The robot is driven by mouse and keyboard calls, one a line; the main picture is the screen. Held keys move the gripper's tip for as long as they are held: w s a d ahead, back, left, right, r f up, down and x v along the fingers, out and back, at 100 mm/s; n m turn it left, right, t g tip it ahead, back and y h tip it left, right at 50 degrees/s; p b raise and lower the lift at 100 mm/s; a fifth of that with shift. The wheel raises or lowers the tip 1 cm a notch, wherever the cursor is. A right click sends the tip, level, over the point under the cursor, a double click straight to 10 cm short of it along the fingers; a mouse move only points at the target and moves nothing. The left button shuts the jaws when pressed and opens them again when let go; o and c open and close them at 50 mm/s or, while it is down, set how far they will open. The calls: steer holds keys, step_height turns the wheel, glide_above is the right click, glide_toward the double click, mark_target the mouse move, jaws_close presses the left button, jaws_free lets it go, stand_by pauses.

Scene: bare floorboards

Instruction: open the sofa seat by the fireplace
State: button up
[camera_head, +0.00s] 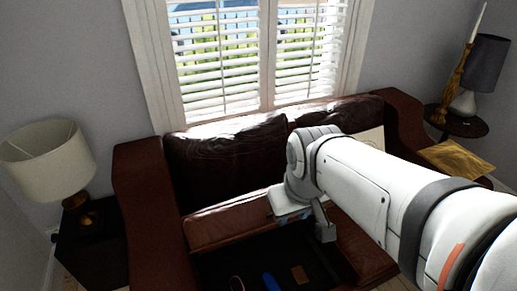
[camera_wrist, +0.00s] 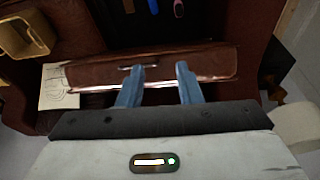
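The brown leather sofa (camera_head: 140,190) stands under the window. Its seat lid (camera_head: 225,222) is raised and tilted up near the backrest, and the dark storage space (camera_head: 235,265) below shows. In the wrist view the lid (camera_wrist: 210,68) is a brown panel with a small metal handle (camera_wrist: 128,67). My gripper (camera_head: 322,222) is over the right part of the seat by the lid. In the wrist view my gripper's blue fingers (camera_wrist: 160,72) are apart in front of the lid, the left one close to the handle. Contact cannot be told. No fireplace is in view.
Inside the storage lie a blue object (camera_head: 270,281), a pinkish ring-like object (camera_head: 237,284) and a small brown item (camera_head: 300,274). A lamp (camera_head: 48,160) stands on a dark side table at left. A round table (camera_head: 460,125) with a dark lamp stands at right.

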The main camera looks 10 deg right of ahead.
steer(key=w+d+f+n+g, duration=0.1)
steer(key=w+d+f+n, duration=0.1)
steer(key=w+f+n, duration=0.2)
steer(key=w+d+f+n+g+b, duration=0.1)
steer(key=w+d+f+n, duration=0.1)
steer(key=w+f+n, duration=0.3)
steer(key=w+d+f+n+g, duration=0.1)
steer(key=w+d+f+n, duration=0.1)
steer(key=w+f+n, duration=0.3)
steer(key=shift+w+f+n+b, duration=0.2)
steer(key=shift+w+n+b, duration=0.1)
steer(key=shift+w+n, duration=2.4)
steer(key=shift+m, duration=0.4)
step_height(320, 180, down, 7)
steer(key=shift+w+p, duration=0.15)
steer(key=shift+p, duration=0.25)
jaws_close()
